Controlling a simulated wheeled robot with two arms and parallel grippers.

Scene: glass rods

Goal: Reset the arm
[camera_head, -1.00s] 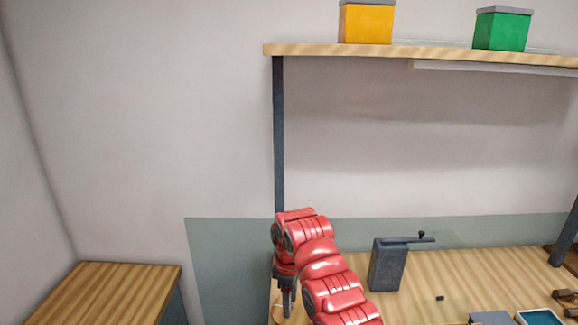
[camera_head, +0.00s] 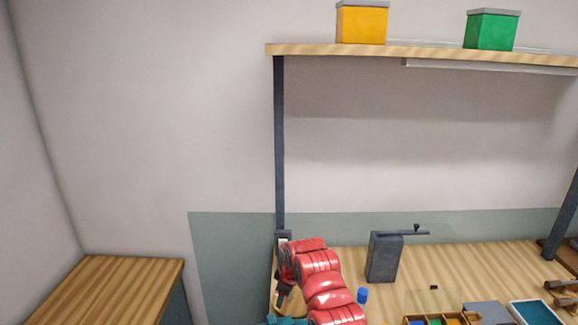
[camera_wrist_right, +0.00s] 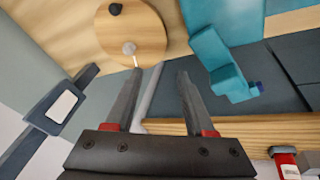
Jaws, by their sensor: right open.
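My right gripper (camera_wrist_right: 158,78) is open in the right wrist view, with its two dark fingers apart. No object is clearly held between them. A pale grey bar (camera_wrist_right: 150,92) runs close beside the left finger; I cannot tell if it touches. Beyond the fingertips is a round wooden disc (camera_wrist_right: 148,35) with a small white peg and a dark knob. In the head view a red arm of mine (camera_head: 322,282) reaches up from the bottom, its dark gripper end by the shelf post and partly hidden. My left gripper is not identifiable in view.
A teal stand (camera_wrist_right: 228,72) is right of the fingers. A dark post holder (camera_wrist_right: 62,105) is at left. In the head view, a grey device (camera_head: 384,258), a blue cup (camera_head: 362,296) and trays (camera_head: 535,313) stand on the bench. An orange box (camera_head: 362,25) and green box (camera_head: 490,31) sit on the shelf.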

